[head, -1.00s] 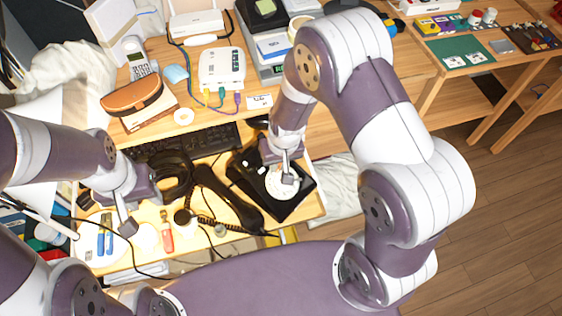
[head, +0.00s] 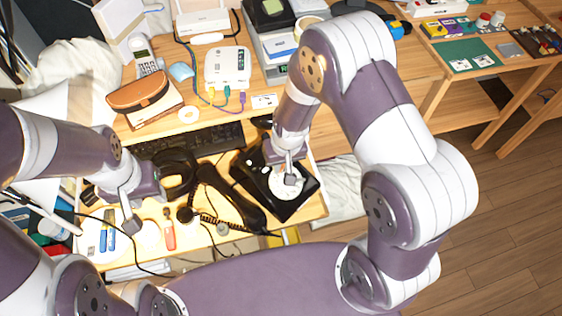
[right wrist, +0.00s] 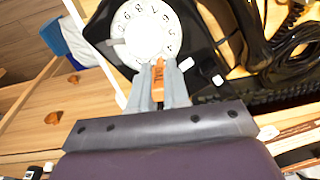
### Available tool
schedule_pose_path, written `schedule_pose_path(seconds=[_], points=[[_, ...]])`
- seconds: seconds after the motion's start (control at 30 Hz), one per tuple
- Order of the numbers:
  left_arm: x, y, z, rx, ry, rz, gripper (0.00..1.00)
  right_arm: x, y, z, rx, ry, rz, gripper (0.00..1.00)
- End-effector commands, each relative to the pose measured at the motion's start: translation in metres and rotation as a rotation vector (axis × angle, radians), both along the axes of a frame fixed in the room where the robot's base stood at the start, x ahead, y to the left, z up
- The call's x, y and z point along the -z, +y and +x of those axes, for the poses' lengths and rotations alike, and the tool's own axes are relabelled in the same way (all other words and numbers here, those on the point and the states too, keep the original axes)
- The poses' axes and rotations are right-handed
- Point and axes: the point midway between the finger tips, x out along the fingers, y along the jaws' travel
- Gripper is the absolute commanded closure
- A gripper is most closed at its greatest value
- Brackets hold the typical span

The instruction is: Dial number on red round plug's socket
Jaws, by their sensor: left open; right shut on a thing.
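A black phone (head: 291,209) with a white round dial (head: 284,190) stands at the right end of the lit desk. My right gripper (head: 290,180) is over the dial. In the right wrist view, the numbered dial (right wrist: 146,32) lies just beyond my right fingertips (right wrist: 158,70), which close on a small orange lettered piece (right wrist: 158,82). Whether they touch the dial is unclear. My left gripper (head: 134,212) is open, above the desk's left part. A white router (head: 228,67) has yellow, green and purple plugs below it. I cannot make out a red round plug.
A black handset (head: 228,197) with a coiled cord lies left of the phone. A keyboard (head: 196,139), a brown case (head: 138,91) and a cordless phone (head: 146,57) are behind. A red-handled tool (head: 169,232) lies near the front. Another table stands right.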

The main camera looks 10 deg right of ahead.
Motion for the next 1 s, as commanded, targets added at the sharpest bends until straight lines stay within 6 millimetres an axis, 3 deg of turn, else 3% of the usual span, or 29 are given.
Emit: schedule_pose_path(seconds=[1.0], points=[[0.0078,0.0,0.0,0.0,0.0,0.0,0.57,0.0092,-0.0026,0.0057,0.001,0.0,0.0,1.0]])
